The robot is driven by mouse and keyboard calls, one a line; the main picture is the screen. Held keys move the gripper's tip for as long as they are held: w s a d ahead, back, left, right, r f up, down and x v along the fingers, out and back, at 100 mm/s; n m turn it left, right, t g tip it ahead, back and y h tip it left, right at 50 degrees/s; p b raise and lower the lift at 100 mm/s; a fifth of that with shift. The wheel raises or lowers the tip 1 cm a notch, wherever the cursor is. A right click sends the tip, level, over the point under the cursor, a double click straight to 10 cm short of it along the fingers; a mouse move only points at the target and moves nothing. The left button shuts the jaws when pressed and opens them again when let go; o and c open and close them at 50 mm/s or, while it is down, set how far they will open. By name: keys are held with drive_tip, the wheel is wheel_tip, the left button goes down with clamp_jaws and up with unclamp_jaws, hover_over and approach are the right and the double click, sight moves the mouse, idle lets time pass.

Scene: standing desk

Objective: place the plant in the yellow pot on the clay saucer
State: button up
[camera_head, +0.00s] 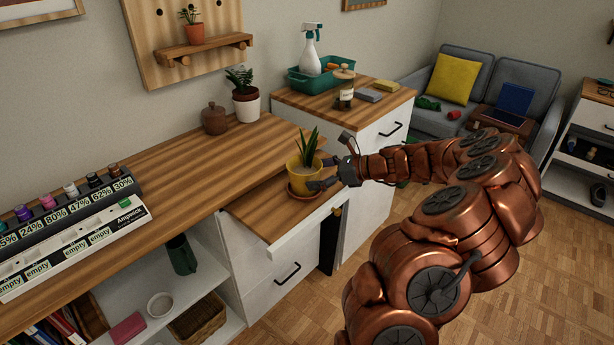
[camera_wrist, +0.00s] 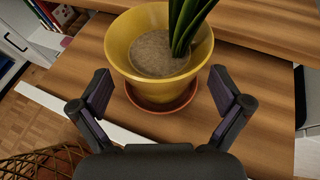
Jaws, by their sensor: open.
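The plant in the yellow pot (camera_head: 304,176) has long green leaves and stands upright on the clay saucer (camera_head: 303,192), on a lower wooden board at the desk's right end. In the wrist view the yellow pot (camera_wrist: 150,72) sits over the reddish clay saucer (camera_wrist: 162,107), whose front rim shows below it. My gripper (camera_head: 322,174) is at the right side of the pot in the head view. In the wrist view my gripper (camera_wrist: 160,93) is open, one finger on each side of the pot and saucer, with gaps visible. The pot's underside is hidden.
A brown lidded jar (camera_head: 214,119) and a plant in a white and dark red pot (camera_head: 245,103) stand behind on the desk. A rack with labelled slots (camera_head: 70,235) is at left. A teal tray (camera_head: 322,76) with a spray bottle is on the cabinet behind.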

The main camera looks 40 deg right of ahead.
drive_tip(key=v, duration=0.8)
drive_tip(key=a+n, duration=0.1)
drive_tip(key=a, duration=0.1)
drive_tip(key=a+r+n+g, duration=0.1)
drive_tip(key=a, duration=0.2)
drive_tip(key=a+r+n+g+y, duration=0.1)
drive_tip(key=a+n, duration=0.1)
drive_tip(key=a, duration=0.1)
drive_tip(key=shift+w+a+r, duration=0.15)
drive_tip(key=shift+w, duration=0.25)
drive_tip(key=s+a+r+n+g, duration=0.1)
drive_tip(key=s+a+n+g, duration=0.4)
drive_tip(key=a, duration=0.5)
drive_tip(key=s+a+n+g, duration=0.25)
drive_tip(key=a+n, duration=0.35)
drive_tip(key=a, duration=0.5)
drive_tip(key=s+a+f+n+g+h, duration=0.25)
drive_tip(key=s+a+n+h, duration=0.2)
drive_tip(key=s+n, duration=0.55)
drive_tip(key=s+d+f+n+g+h, duration=0.1)
drive_tip(key=s+d+f+n+h, duration=0.1)
drive_tip(key=s, duration=1.1)
drive_tip(key=shift+s+d+n+g+h, duration=0.35)
drive_tip(key=shift+d+n+h, duration=0.25)
drive_tip(key=shift+n+h, duration=0.5)
drive_tip(key=shift+f, duration=0.15)
